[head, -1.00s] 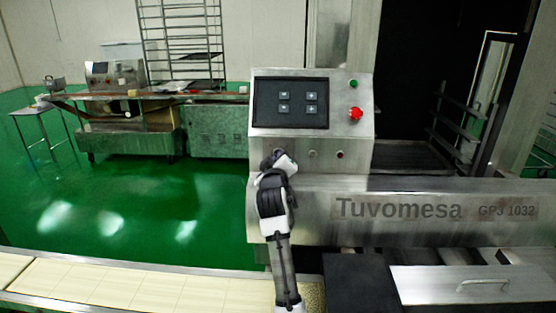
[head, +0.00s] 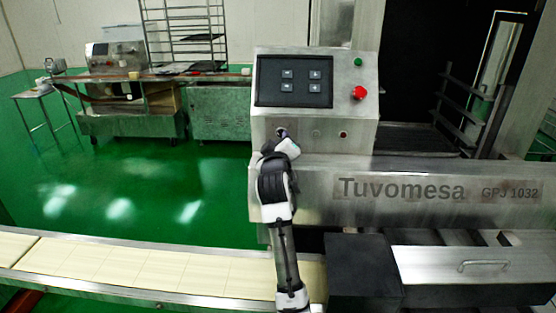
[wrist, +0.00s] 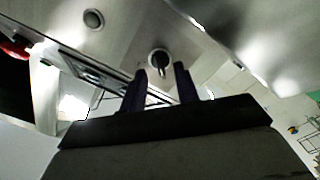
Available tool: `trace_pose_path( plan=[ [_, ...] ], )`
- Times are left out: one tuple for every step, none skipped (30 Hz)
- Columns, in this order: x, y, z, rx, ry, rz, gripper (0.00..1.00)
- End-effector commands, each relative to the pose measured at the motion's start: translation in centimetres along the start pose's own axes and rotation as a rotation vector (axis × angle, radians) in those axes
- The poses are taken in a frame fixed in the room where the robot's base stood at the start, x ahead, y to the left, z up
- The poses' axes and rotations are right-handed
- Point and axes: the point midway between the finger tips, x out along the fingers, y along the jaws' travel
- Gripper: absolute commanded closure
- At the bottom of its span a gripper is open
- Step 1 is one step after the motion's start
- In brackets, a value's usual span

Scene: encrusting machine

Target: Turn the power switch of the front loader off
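The front loader is a steel machine marked Tuvomesa (head: 400,189) with a sloped control panel (head: 300,120). The power switch (head: 281,132) is a small dark knob at the lower left of that panel, partly behind my gripper in the head view. In the wrist view the switch (wrist: 159,62) is a dark knob in a pale round ring. My gripper (head: 286,147) is just in front of and below it. In the wrist view my gripper (wrist: 161,72) has its two dark fingers apart, with the switch in line with the gap near the tips. Contact cannot be told.
A red button (head: 359,93) and a green button (head: 358,62) are right of the dark screen (head: 293,80). A round button (wrist: 93,18) shows beside the switch in the wrist view. A pale conveyor belt (head: 130,269) runs below. Green floor lies open to the left.

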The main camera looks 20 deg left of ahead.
Motion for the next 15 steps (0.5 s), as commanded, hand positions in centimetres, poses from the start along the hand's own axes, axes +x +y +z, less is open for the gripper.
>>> trace_pose_path(
  plan=[
    [-1.1,-0.3,0.2,0.001,0.002,0.001,0.69],
    [-1.7,-0.3,0.2,0.001,0.003,0.002,0.69],
    [-2.6,-0.3,0.3,0.001,0.003,0.001,0.69],
    [-3.3,-0.3,0.3,0.002,0.002,0.001,0.69],
    [-4.0,-0.3,0.2,0.001,0.003,0.001,0.69],
    [-4.9,-0.3,0.2,0.001,0.002,0.000,0.69],
    [-5.6,-0.3,0.2,0.001,0.003,0.001,0.69],
    [-6.2,-0.3,0.2,0.001,0.003,0.000,0.69],
    [-7.0,-0.3,0.2,0.000,0.003,0.001,0.69],
    [-7.6,-0.3,0.2,0.000,0.002,0.001,0.69],
    [-8.2,-0.2,0.2,0.000,0.002,0.001,0.69],
    [-8.8,-0.2,0.2,0.001,0.002,0.000,0.69],
    [-9.3,-0.2,0.2,0.001,0.002,0.000,0.69],
    [-9.7,-0.2,0.1,0.001,0.001,0.000,0.69],
    [-10.2,-0.1,0.1,0.001,0.001,0.001,0.69]
  ],
)
